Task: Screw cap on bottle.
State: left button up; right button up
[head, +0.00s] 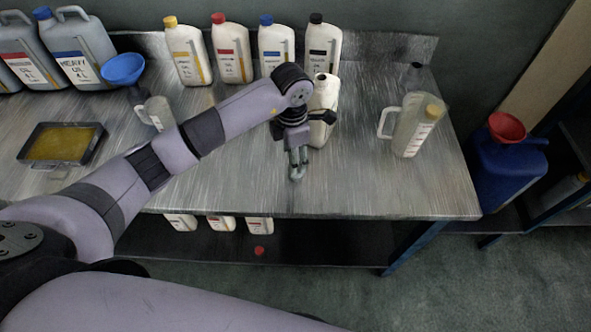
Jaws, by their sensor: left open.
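A white bottle (325,97) stands upright on the metal workbench (370,185), partly hidden by my left arm's wrist and gripper. Its top shows no coloured cap, though it is too small to be sure. My left gripper (297,172) is open and points down in front of the bottle, near the bench's front part. I see nothing held between its fingers. A small red cap-like piece (259,251) lies low on the shelf under the bench. My right gripper is not in view.
Several capped white bottles (231,52) line the back. Grey jugs (78,50), a blue funnel (123,69), a measuring jug (155,112) and an oil tray (62,145) are left. A clear jug (411,128) stands right. A blue can (505,172) with red funnel (507,127) is beyond.

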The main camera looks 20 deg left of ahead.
pick_arm(q)
jog(key=shift+f, duration=0.6)
jog(key=f+p, duration=0.1)
jog(key=f, duration=0.1)
jog(key=f+p, duration=0.1)
jog(key=f, duration=0.1)
jog(key=shift+s+d+f, duration=0.15)
jog(key=shift+d+f, duration=0.05)
jog(key=shift+f, duration=0.4)
jog(key=c, duration=0.8)
jog(key=shift+o, duration=0.2)
